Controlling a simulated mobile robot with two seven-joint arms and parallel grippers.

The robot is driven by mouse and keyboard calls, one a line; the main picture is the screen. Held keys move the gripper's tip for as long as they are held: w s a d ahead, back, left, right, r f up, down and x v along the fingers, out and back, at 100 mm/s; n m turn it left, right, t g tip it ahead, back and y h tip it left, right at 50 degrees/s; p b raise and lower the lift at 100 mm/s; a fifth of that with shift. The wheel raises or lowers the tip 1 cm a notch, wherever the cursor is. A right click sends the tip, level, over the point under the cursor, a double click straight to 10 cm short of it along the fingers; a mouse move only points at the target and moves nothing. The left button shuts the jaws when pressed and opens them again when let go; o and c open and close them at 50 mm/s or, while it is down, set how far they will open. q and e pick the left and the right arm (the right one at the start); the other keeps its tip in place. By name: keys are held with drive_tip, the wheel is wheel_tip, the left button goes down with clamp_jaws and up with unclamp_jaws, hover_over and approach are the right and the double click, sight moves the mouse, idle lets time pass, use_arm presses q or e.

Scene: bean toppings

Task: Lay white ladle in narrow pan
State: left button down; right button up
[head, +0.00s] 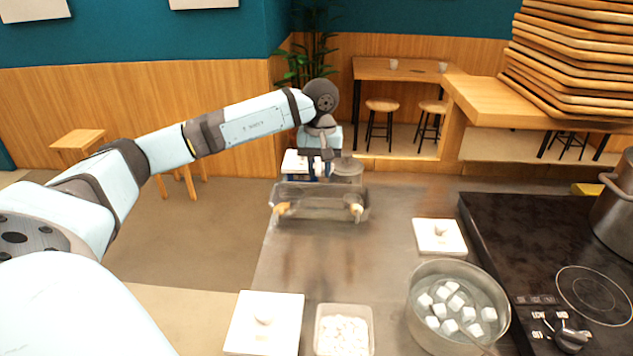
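My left arm reaches in from the left, and its gripper (318,166) points down at the far end of the counter. Its fingers are small and partly hidden, so I cannot tell whether it is open or shut, or whether it holds anything. Just in front of it is a narrow rectangular see-through pan (320,216), with small pale and orange pieces at its left and right ends. I cannot clearly make out a white ladle. My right gripper is not in view.
A small round metal container (348,170) stands behind the pan. White square lids (455,243) (240,335) and a tub of white pieces (344,335) lie on the counter. A black stove (530,240) with a large pot (615,205) is on the right. The counter's middle is clear.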

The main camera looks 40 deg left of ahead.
use_arm(q)
drive_tip(key=shift+f, duration=0.3)
drive_tip(key=shift+a+f, duration=0.1)
drive_tip(key=shift+f, duration=0.15)
drive_tip(key=shift+a+f+b, duration=0.1)
drive_tip(key=shift+f+b, duration=0.45)
drive_tip(key=shift+f, duration=0.15)
wheel_tip(320, 180, down, 8)
drive_tip(key=b, duration=0.4)
drive_tip(key=shift+r+b, duration=0.2)
drive_tip(key=shift+b, duration=0.15)
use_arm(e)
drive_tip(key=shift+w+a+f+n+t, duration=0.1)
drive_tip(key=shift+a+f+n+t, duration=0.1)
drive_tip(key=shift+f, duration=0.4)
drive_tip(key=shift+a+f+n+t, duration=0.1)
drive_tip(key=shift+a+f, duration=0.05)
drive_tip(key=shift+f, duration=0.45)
use_arm(q)
drive_tip(key=shift+c, duration=0.3)
unclamp_jaws()
drive_tip(key=shift+s+r, duration=0.1)
